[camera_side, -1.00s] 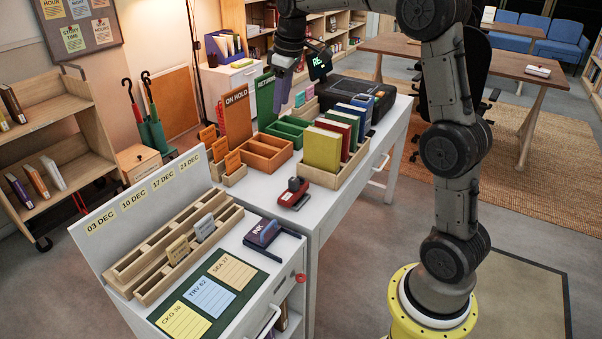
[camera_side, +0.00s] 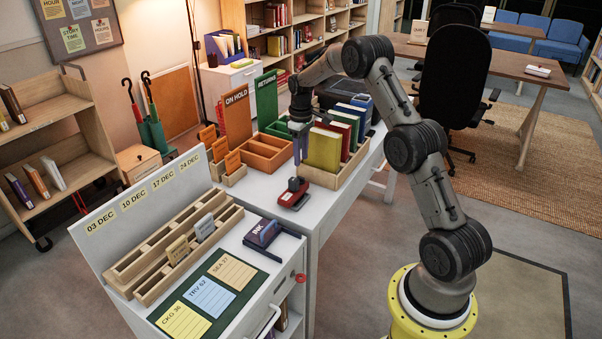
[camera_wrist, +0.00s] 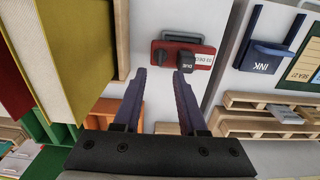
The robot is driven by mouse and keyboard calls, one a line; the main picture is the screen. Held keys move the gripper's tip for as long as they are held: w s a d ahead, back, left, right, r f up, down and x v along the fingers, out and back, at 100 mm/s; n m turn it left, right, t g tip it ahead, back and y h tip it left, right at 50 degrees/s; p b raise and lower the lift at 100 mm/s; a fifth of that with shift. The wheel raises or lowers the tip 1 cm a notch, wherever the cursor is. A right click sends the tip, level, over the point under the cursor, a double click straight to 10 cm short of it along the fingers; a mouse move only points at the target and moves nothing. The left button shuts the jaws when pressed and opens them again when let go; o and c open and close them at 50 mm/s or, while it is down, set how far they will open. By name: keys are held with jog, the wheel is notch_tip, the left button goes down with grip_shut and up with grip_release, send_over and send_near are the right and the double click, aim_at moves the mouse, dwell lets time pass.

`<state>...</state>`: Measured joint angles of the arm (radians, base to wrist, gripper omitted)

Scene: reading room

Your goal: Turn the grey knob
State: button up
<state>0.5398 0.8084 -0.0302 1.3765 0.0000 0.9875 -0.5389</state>
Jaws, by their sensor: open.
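A small red device (camera_side: 293,194) stands on the white worktop near its front edge. It also shows in the wrist view (camera_wrist: 203,62), with a dark grey round knob (camera_wrist: 160,57) at its left end and a dark upright part marked DUE (camera_wrist: 187,66) near its middle. My gripper (camera_side: 300,158) is beside the yellow book, above and behind the red device. In the wrist view its two fingers (camera_wrist: 164,78) are apart with nothing between them, pointing toward the device. No contact with the knob shows.
A wooden book tray (camera_side: 335,181) holding yellow (camera_side: 322,150), red, green and blue books stands close to the right of my gripper. Orange trays (camera_side: 265,152) are to the left. An ink pad (camera_side: 262,233) lies in front. Worktop around the red device is mostly clear.

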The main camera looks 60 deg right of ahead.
aim_at(301, 177)
notch_tip(301, 177, down, 7)
jog(key=shift+r, duration=0.1)
dwell(0.3)
grip_shut()
